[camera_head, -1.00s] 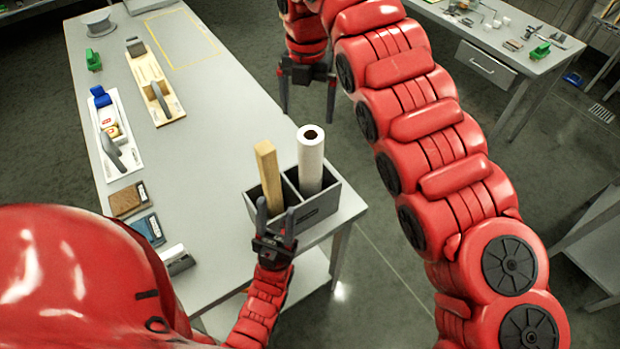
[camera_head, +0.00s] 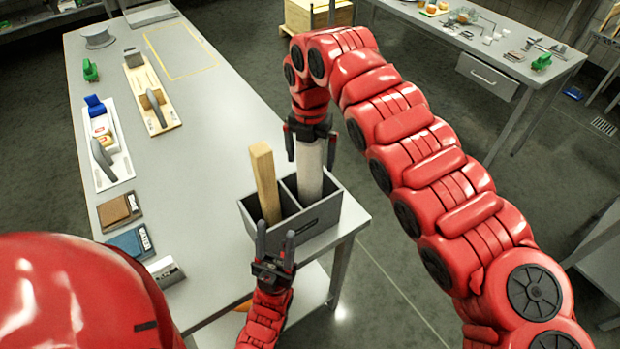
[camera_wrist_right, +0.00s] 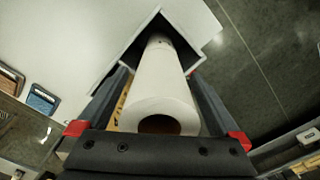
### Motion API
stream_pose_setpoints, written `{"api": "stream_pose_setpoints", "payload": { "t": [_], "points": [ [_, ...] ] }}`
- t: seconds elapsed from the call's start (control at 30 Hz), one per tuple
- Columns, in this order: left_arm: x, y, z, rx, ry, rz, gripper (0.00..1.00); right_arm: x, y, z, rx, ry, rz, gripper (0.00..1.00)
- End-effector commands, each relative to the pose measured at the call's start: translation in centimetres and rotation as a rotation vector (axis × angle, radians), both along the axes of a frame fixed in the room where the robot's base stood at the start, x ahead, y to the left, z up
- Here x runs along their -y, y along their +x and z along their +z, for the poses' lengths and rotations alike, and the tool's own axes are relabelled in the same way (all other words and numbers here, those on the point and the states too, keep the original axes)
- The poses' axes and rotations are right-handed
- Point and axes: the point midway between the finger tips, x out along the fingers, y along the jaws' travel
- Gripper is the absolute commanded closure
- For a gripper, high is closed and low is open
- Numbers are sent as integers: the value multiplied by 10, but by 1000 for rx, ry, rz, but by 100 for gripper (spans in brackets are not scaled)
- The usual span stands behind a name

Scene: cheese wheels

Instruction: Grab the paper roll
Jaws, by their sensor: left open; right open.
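The white paper roll (camera_head: 310,182) stands upright in the right compartment of a grey two-part box (camera_head: 310,222) at the table's near right corner. My right gripper (camera_head: 311,150) is above it, pointing down, with its open fingers on either side of the roll's upper part. In the right wrist view the roll (camera_wrist_right: 164,85) lies between the two fingers (camera_wrist_right: 166,100), its hollow end towards the camera. Whether the fingers touch it cannot be told. My left gripper (camera_head: 275,240) is open and empty in front of the box.
A wooden block (camera_head: 265,180) stands in the box's left compartment, close to the roll. Brown (camera_head: 119,211) and blue (camera_head: 131,241) packs and white (camera_head: 105,160) and wooden (camera_head: 150,95) boards lie along the table's left side. The table's middle is clear.

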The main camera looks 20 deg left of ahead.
Motion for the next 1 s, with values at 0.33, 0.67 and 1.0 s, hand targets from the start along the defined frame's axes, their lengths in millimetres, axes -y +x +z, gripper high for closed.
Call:
{"api": "stream_pose_setpoints", "payload": {
  "t": [0.33,0.67,1.0],
  "points": [
    [0,0,1,0,0,0,50,0,0,-4,0,-1,0,16],
    [0,0,1,0,0,0,50,0,0,-4,-1,-1,0,76],
    [0,0,1,0,0,0,50,0,0,-4,-1,-1,0,100]
  ]
}}
